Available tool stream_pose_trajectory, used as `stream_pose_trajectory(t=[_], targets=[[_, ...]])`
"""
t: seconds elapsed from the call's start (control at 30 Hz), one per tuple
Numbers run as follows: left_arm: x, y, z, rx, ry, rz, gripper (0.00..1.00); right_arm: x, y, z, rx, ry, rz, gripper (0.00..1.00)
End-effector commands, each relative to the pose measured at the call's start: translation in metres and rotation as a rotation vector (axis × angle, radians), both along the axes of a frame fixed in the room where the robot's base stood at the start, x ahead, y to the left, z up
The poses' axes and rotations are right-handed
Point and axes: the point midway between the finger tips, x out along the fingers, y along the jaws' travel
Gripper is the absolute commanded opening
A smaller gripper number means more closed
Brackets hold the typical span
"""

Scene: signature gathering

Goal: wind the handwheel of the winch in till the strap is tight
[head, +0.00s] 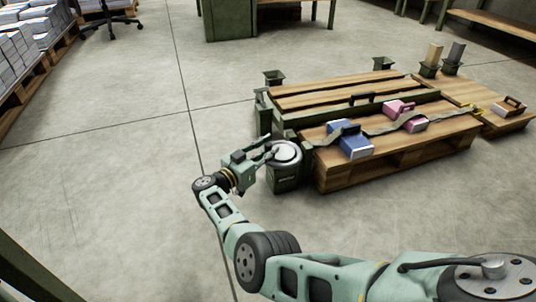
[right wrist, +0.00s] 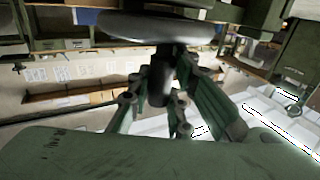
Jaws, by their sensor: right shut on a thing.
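The winch (head: 285,182) is a green box at the left front corner of the wooden platform. Its round silver handwheel (head: 286,151) sits on top. My right gripper (head: 269,151) is at the wheel's left rim, shut on the wheel's dark handle. In the right wrist view the fingers (right wrist: 170,105) are around the handle (right wrist: 160,82), beside the grey wheel rim (right wrist: 150,28). My left gripper is not in view.
Green posts stand around the platform. The floor left of the winch is clear.

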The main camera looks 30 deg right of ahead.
Motion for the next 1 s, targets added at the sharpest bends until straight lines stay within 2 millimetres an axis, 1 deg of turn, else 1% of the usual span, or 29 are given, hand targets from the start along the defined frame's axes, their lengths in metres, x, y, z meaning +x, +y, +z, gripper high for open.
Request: stream_pose_trajectory(t=[0.33, 0.37, 0.5, 0.6, 0.87, 1.0], targets=[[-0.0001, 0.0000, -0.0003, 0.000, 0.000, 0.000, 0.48, 0.0009, 0.0000, 0.0006, 0.000, 0.001, 0.001, 0.00], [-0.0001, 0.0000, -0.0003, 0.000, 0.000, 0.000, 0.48, 0.0009, 0.0000, 0.0006, 0.000, 0.001, 0.001, 0.19], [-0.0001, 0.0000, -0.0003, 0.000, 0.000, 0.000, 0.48, 0.0007, -0.0004, 0.0006, 0.000, 0.000, 0.000, 0.31], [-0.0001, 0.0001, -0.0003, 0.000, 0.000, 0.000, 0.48, 0.0005, -0.0006, 0.0005, 0.000, 0.000, -0.001, 0.38], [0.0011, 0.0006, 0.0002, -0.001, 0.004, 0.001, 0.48, 0.0002, -0.0008, 0.0005, 0.000, 0.000, -0.001, 0.38], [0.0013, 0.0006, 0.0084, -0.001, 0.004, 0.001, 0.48, -0.0004, -0.0009, 0.0029, 0.000, 0.001, 0.017, 0.38]])
